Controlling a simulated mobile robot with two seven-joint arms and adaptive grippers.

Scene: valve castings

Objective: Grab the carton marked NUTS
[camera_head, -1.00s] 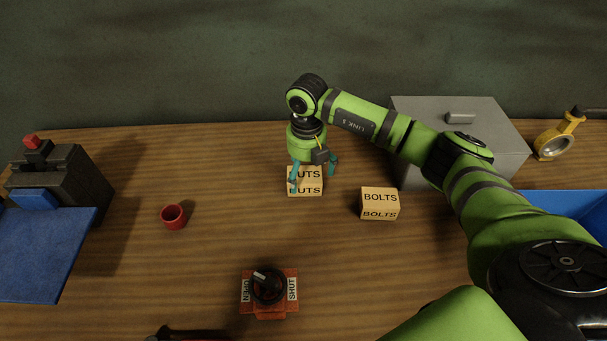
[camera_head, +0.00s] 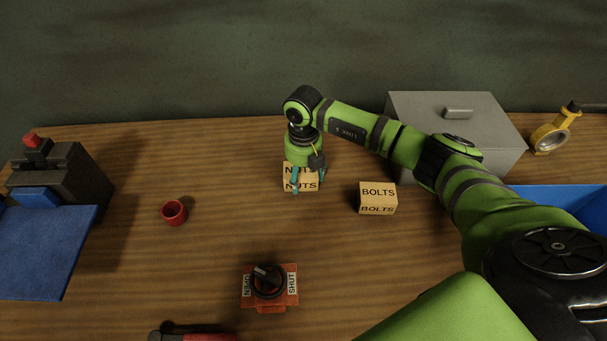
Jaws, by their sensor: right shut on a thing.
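The carton marked NUTS (camera_head: 303,186) is a tan box on the wooden table, near the middle of the head view. My right gripper (camera_head: 308,183) reaches down over it from above, its teal fingers shut on the carton. The gripper hides part of the carton's top and upper lettering. I cannot tell any gap between the carton and the table. A similar carton marked BOLTS (camera_head: 378,199) stands apart to the right. My left gripper is not in view.
A grey lidded box (camera_head: 460,130) stands behind the right arm, with a blue bin (camera_head: 570,200) at right. A red cup (camera_head: 174,212) is at left. A red valve block (camera_head: 270,288) marked OPEN and SHUT is in front. A dark machine (camera_head: 70,180) with a blue mat (camera_head: 45,250) is far left.

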